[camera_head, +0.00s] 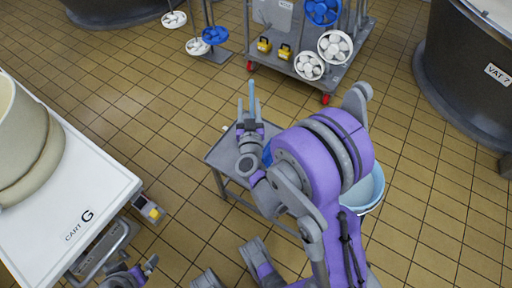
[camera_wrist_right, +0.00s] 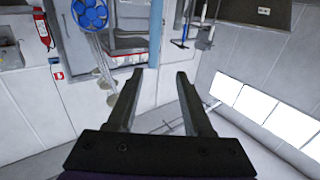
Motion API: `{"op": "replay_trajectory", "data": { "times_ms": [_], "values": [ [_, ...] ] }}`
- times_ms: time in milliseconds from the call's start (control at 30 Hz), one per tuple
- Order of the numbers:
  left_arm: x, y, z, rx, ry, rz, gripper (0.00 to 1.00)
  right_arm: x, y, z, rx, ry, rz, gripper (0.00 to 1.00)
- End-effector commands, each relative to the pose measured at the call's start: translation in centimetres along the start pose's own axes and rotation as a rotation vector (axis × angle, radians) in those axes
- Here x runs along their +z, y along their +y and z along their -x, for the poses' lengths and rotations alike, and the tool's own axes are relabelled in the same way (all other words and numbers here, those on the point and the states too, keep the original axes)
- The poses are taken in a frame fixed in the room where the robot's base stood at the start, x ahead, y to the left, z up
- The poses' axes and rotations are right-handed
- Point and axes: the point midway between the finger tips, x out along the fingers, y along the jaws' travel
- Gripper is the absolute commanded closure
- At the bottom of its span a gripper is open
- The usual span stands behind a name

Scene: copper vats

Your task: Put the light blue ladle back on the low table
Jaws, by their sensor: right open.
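A slim light blue piece (camera_head: 252,95), which looks like the light blue ladle's handle, stands up in the picture at my right gripper (camera_head: 249,112). That gripper is open, with one finger on each side of the piece in the head view.
A white cart marked G (camera_head: 100,205) with a large beige vessel (camera_head: 30,150) stands at left. A light blue bucket (camera_head: 368,190) is partly behind my right arm. A grey trolley (camera_head: 300,62) stands at the back, and vat 7 (camera_head: 460,75) at right. Tiled floor lies free between.

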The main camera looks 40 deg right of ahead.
Motion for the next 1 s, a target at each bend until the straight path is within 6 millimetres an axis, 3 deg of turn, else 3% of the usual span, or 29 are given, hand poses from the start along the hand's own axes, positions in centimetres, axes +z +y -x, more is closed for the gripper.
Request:
{"op": "replay_trajectory", "data": {
  "times_ms": [167, 300, 400, 533, 700, 833, 1000],
  "values": [
    [0.0, 0.0, 0.0, 0.0, 0.0, 0.0, 0.0, -3.0, -5.1, 1.9, -0.253, -0.047, -0.004, 0.49],
    [0.0, 0.0, 0.0, 0.0, 0.0, 0.0, 0.0, -3.8, -9.4, 6.4, -0.51, -0.206, 0.024, 0.49],
    [0.0, 0.0, 0.0, 0.0, 0.0, 0.0, 0.0, -2.8, -10.5, 10.6, -0.636, -0.38, 0.066, 0.49],
    [0.0, 0.0, 0.0, 0.0, 0.0, 0.0, 0.0, -0.3, -8.8, 16.7, -0.698, -0.649, 0.147, 0.49],
    [0.0, 0.0, 0.0, 0.0, 0.0, 0.0, 0.0, 2.5, -3.5, 23.1, -0.624, -0.956, 0.257, 0.49],
    [0.0, 0.0, 0.0, 0.0, 0.0, 0.0, 0.0, 3.4, -0.1, 25.9, -0.538, -1.087, 0.31, 0.49],
    [0.0, 0.0, 0.0, 0.0, 0.0, 0.0, 0.0, 3.7, 1.5, 27.0, -0.491, -1.142, 0.334, 0.49]
  ]
}}
